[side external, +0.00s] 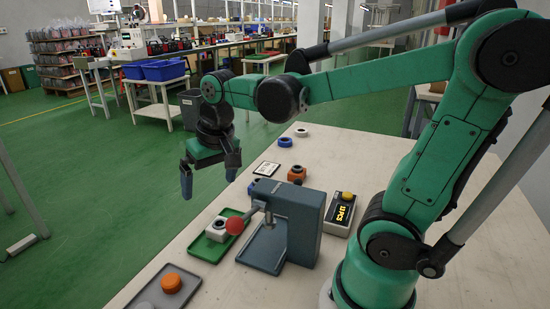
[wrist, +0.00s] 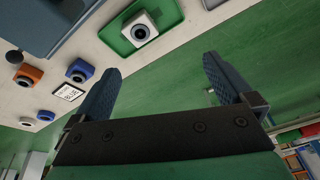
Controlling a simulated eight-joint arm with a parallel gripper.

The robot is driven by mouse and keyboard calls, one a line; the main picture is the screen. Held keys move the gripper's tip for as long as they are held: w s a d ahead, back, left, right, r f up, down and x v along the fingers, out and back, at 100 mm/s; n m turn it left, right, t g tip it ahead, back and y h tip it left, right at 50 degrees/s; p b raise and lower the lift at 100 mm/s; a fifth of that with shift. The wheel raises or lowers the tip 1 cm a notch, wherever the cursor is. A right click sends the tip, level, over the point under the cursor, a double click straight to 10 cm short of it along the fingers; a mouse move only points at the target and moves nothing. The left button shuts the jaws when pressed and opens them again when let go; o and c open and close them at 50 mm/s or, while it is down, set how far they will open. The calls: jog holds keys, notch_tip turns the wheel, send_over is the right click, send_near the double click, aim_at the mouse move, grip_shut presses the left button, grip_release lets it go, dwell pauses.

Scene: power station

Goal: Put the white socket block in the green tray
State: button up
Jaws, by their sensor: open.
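The white socket block (side external: 217,229) sits in the green tray (side external: 203,248) at the table's edge, left of the grey machine. In the wrist view the white socket block (wrist: 141,28) shows its dark round socket and rests on the green tray (wrist: 173,12) near the top. My gripper (side external: 210,178) is raised above and beyond the table edge, apart from the tray and block. In the wrist view its two fingers (wrist: 162,66) are spread wide with nothing between them, only green floor behind.
A grey machine (side external: 295,222) with a red ball lever (side external: 235,226) stands right of the green tray. A grey tray with an orange part (side external: 171,283) lies in front. An orange block (side external: 296,174), a card (side external: 266,168) and a device with a yellow button (side external: 340,214) lie behind.

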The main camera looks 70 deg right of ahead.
jog(key=s+a+n+t, duration=0.1)
jog(key=a+n+t, duration=0.1)
jog(key=s+a+f+n+t, duration=0.1)
jog(key=s+a+n+t, duration=0.1)
jog(key=shift+n, duration=0.3)
dwell(1.1)
